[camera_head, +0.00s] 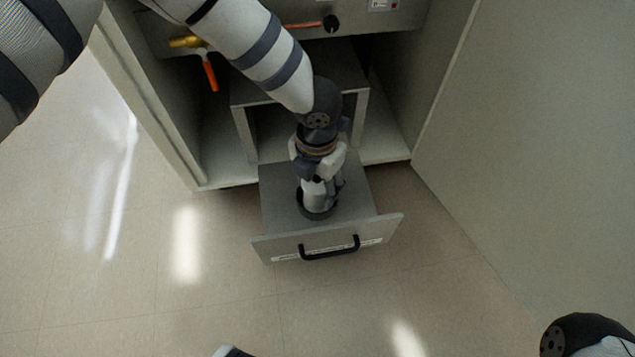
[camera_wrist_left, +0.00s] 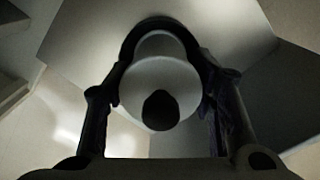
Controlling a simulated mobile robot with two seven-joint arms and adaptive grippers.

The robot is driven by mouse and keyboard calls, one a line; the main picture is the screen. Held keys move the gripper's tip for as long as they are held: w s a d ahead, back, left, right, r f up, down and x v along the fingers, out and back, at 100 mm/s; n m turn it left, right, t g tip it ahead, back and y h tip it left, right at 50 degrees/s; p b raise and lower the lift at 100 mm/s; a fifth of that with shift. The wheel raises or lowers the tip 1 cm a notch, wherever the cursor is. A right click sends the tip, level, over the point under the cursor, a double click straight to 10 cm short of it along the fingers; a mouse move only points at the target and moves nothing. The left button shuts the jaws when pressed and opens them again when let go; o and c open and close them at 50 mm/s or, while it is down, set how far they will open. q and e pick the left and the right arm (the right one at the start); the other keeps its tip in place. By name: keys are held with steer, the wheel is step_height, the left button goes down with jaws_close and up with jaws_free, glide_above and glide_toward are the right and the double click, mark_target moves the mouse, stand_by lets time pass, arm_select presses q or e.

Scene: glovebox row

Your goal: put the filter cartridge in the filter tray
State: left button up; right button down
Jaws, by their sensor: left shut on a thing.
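The white, round filter cartridge (camera_head: 315,198) is upright below my left gripper (camera_head: 319,178) in the head view. That gripper is shut on it from above. In the left wrist view the cartridge (camera_wrist_left: 135,92) shows from its top, with a dark knob in its middle, between the two fingers (camera_wrist_left: 160,125). The filter tray (camera_head: 277,200) is the grey pulled-out drawer under the cartridge. A dark ring surrounds the cartridge's lower end over the tray floor. I cannot tell if the cartridge is fully seated. My right gripper is not in view.
The drawer front has a black handle (camera_head: 329,252). The cabinet's open front has side walls left and right, and a large grey panel (camera_head: 540,150) stands at the right. A valve with an orange lever (camera_head: 210,75) hangs at upper left. The floor before the drawer is clear.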

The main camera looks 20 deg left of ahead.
arm_select(q)
steer(key=shift+f, duration=0.3)
steer(key=o, duration=1.2)
step_height(320, 180, up, 13)
steer(key=p, duration=0.5)
steer(key=shift+f, duration=0.15)
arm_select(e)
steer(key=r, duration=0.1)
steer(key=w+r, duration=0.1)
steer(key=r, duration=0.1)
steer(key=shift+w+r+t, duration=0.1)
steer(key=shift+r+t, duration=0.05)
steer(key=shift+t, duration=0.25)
